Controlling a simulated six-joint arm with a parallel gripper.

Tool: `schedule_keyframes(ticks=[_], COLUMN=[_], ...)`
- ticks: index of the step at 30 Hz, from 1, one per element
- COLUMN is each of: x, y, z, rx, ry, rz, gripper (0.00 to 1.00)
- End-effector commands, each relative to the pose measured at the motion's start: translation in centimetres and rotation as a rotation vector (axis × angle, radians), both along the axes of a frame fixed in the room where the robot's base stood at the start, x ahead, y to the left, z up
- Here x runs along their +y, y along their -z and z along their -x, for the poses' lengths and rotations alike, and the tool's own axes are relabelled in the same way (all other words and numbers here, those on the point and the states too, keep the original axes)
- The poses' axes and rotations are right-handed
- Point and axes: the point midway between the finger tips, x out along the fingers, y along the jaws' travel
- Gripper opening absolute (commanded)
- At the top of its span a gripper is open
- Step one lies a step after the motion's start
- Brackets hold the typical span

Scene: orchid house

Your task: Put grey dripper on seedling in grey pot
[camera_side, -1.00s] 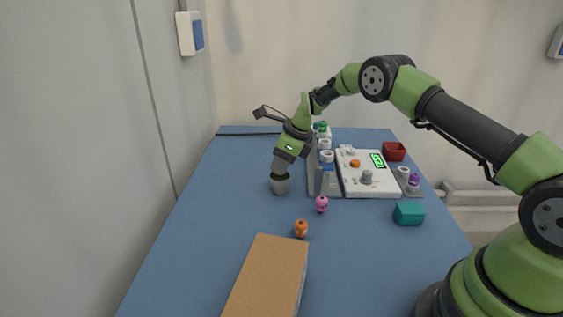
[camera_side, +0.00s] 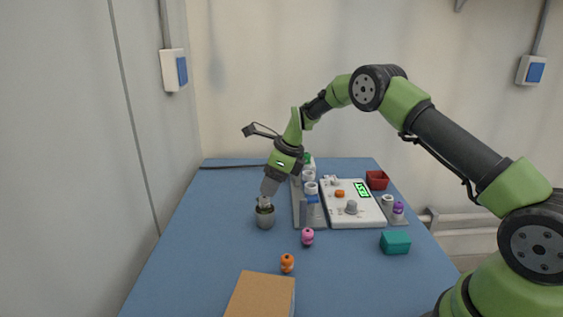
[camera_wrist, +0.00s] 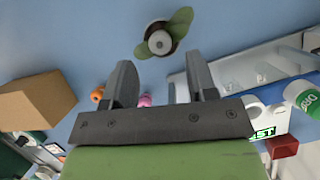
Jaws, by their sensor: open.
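The grey pot (camera_side: 265,218) stands upright on the blue table in the side view, with green leaves at its top. In the wrist view the seedling (camera_wrist: 180,22) spreads two green leaves. A round grey piece with a pale centre, apparently the grey dripper (camera_wrist: 158,42), sits between them over the dark pot opening. My gripper (camera_side: 267,193) points down just above the pot. In the wrist view my gripper (camera_wrist: 160,78) is open, its two fingers apart with nothing between them. How the dripper sits on the stem is too small to tell.
A pink piece (camera_side: 307,236) and an orange piece (camera_side: 287,262) stand on the table. Right of the pot are a grey rack (camera_side: 301,215) and a white panel (camera_side: 370,217). A teal block (camera_side: 395,243), red bin (camera_side: 377,179) and cardboard box (camera_side: 262,298) lie around. The table's left is clear.

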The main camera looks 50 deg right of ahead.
Motion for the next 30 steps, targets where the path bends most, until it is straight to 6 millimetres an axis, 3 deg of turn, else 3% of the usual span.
schedule_keyframes(ticks=[3, 9, 20, 25, 30], x=[-0.7, -1.3, -1.2, 1.1, 4.3], y=[-2.7, -5.8, -8.0, -13.2, -19.0], z=[0.9, 2.0, 2.8, 5.4, 11.1], rx=[-0.004, -0.003, -0.017, -0.113, -0.247], ry=[0.003, 0.002, -0.042, -0.312, -0.721], rz=[0.001, 0.001, 0.019, 0.138, 0.336], gripper=[0.52, 0.52, 0.52, 0.52, 0.52])
